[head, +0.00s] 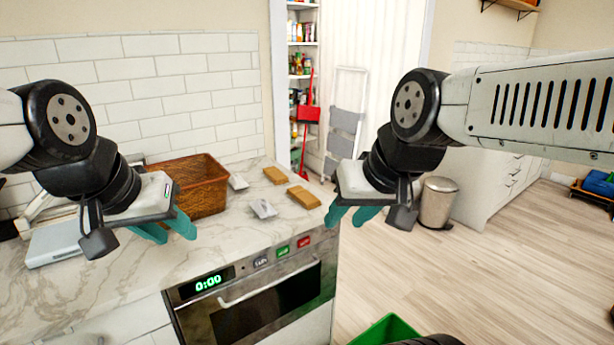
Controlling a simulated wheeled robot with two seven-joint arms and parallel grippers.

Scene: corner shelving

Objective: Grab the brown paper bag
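Two flat brown packets lie on the marble counter, one further back (276,175) and one nearer the right edge (303,197). They look like brown paper, but I cannot tell whether either is a paper bag. My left gripper (170,232) hangs over the counter at the left, in front of the basket, with its teal fingertips apart and nothing seen between them. My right gripper (348,217) is just right of the counter's corner, to the right of the nearer packet and apart from it. Its teal fingertips are also apart, and it looks empty.
A brown wicker basket (203,188) stands on the counter. Two small pale items (238,182) (263,208) lie beside the packets. A grey flat device (55,245) is at the left. An oven (262,285) is under the counter. A bin (437,203) and green crate (386,331) are right.

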